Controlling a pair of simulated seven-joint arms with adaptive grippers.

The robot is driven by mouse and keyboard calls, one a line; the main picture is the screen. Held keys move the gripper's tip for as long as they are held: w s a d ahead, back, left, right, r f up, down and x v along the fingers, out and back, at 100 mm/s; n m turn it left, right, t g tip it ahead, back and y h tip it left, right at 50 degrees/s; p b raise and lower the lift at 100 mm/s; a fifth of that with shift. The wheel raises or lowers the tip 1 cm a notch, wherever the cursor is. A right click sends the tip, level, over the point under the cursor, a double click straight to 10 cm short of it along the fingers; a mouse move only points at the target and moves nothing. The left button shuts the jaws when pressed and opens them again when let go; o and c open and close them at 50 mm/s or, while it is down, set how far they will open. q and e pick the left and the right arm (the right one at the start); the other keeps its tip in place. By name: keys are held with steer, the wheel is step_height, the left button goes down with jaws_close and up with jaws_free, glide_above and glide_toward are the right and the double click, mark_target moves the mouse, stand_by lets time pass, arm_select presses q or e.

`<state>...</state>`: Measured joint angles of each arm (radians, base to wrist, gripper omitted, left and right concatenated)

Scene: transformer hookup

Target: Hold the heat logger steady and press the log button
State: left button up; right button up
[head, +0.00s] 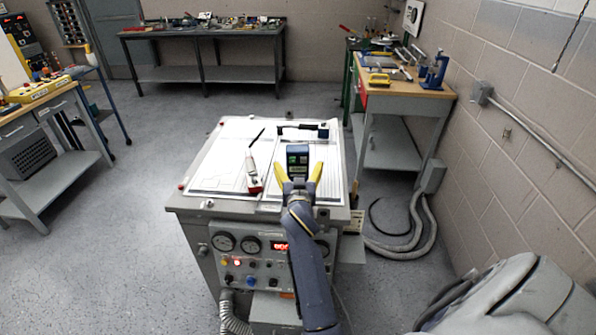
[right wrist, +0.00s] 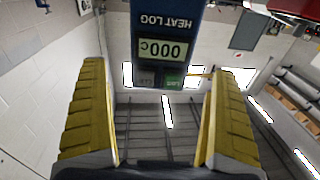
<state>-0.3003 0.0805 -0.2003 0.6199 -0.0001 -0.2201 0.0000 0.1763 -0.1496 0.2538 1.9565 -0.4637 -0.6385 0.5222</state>
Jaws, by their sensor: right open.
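The heat logger (head: 298,155) is a dark blue device with a small screen, on the far right part of the white-topped bench. In the right wrist view the heat logger (right wrist: 163,45) appears upside down, with HEAT LOG lettering, a screen reading 000 and two buttons at its lower end. The green log button (right wrist: 174,80) sits beside a grey one (right wrist: 146,79). My right gripper (head: 299,169) is open, its yellow fingers on either side of the logger's near end. In the wrist view (right wrist: 157,68) gaps show between both fingers and the logger. My left gripper is out of view.
A red-and-white tool (head: 252,176) and a black pen-like item (head: 257,137) lie left of the logger. A black bar with a blue end (head: 303,130) lies behind it. The bench's front panel (head: 250,258) carries gauges and knobs. The bench's left part is mostly clear.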

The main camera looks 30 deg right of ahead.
mark_target(298, 162)
steer(key=shift+x, duration=2.95)
steer(key=c, duration=1.4)
